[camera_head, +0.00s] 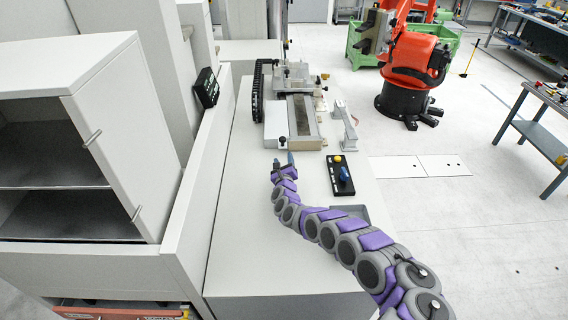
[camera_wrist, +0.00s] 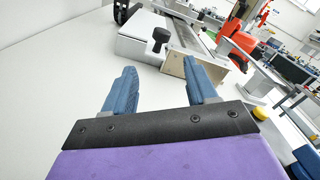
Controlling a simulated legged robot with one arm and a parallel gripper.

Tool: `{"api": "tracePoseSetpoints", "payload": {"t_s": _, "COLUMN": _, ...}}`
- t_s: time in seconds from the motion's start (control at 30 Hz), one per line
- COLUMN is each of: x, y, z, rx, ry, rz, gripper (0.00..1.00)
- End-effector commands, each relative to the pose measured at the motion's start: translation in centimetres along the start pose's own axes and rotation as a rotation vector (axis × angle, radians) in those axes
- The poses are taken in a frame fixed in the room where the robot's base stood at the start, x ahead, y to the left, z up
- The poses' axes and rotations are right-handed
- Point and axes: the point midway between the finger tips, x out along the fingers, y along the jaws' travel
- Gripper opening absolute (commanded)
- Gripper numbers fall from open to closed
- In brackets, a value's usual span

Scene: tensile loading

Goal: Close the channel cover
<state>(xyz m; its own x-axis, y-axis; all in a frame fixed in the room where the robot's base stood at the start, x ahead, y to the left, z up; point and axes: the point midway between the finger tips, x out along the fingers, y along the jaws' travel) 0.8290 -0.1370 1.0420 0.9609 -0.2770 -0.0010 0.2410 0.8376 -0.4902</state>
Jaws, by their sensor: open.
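The channel device lies on the white bench beyond my gripper. Its long dark channel (camera_head: 302,116) runs away from me, with a tan end block (camera_head: 305,144) at the near end. A pale panel (camera_head: 276,120) with a black knob (camera_head: 282,142) lies along its left side; it looks like the channel cover, off to the side of the channel. In the wrist view the panel (camera_wrist: 140,44) and knob (camera_wrist: 161,36) are just beyond the fingertips. My gripper (camera_head: 283,160) is open and empty, short of the knob; its two blue fingers (camera_wrist: 156,70) are apart.
A black cable chain (camera_head: 257,92) runs along the bench left of the device. A pale lever-like fixture (camera_head: 345,125) and a black control box (camera_head: 341,175) with yellow and blue knobs stand to the right. An orange robot (camera_head: 410,70) stands beyond. The bench left of my gripper is clear.

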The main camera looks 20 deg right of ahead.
Motion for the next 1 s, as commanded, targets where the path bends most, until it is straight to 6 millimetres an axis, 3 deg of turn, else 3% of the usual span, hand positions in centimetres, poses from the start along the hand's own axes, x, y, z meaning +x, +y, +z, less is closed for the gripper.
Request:
{"api": "tracePoseSetpoints", "payload": {"t_s": 0.43, "x": -3.7, "y": -0.1, "z": 0.1, "rx": -0.004, "ry": 0.001, "rz": 0.003, "gripper": 0.57}}
{"api": "tracePoseSetpoints", "payload": {"t_s": 1.0, "x": -4.2, "y": -0.1, "z": 0.0, "rx": -0.001, "ry": -0.002, "rz": -0.001, "gripper": 0.57}}
